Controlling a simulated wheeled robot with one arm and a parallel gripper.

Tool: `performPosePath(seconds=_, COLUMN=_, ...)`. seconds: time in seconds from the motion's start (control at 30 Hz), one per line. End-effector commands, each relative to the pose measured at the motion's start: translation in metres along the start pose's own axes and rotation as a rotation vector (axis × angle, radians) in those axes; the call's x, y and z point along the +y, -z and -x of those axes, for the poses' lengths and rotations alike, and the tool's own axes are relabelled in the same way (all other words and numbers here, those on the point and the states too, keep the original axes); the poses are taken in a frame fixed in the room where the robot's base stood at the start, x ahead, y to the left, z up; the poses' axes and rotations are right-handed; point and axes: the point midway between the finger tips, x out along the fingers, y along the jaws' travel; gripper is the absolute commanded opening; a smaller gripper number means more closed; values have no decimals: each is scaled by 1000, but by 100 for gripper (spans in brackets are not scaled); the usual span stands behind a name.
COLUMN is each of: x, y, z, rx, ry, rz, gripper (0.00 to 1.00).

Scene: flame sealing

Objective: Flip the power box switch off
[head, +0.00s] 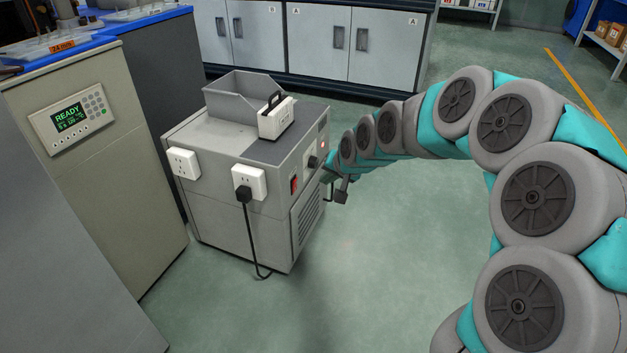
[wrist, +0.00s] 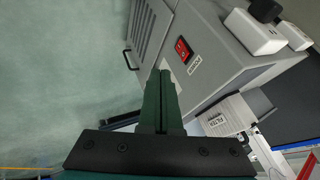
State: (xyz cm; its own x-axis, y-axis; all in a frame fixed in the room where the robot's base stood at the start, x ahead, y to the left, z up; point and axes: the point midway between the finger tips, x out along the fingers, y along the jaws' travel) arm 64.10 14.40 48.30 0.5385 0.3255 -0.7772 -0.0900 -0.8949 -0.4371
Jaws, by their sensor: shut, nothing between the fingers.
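The power box (head: 225,200) is a grey cabinet on the floor, left of centre in the head view. Its red rocker switch (head: 293,184) is on the side facing my arm. In the wrist view the red switch (wrist: 183,50) sits on a pale plate beside a POWER label (wrist: 194,65). My gripper (wrist: 163,73) is shut and empty, its fingertips pointing at the box side just below the switch in the picture. I cannot tell whether they touch the box. The switch's rocker position is too small to tell.
White sockets (head: 184,163) are on the box front, one with a black plug (head: 243,194) and hanging cord. A hopper (head: 243,93) and white handled unit (head: 277,118) are on top. A beige machine reading READY (head: 100,170) stands left. Green floor (head: 390,240) is clear.

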Motion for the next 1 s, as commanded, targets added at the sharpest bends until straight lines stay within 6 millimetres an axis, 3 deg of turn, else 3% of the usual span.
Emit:
performPosePath(seconds=0.6, x=0, y=-1, z=-98, rx=-2, ry=-1, rz=1, gripper=0)
performPosePath(seconds=0.8, x=-27, y=0, z=-106, rx=-1, ry=0, rz=3, gripper=0)
performPosePath(seconds=1.0, x=-36, y=2, z=-110, rx=1, ry=0, rz=1, gripper=0)
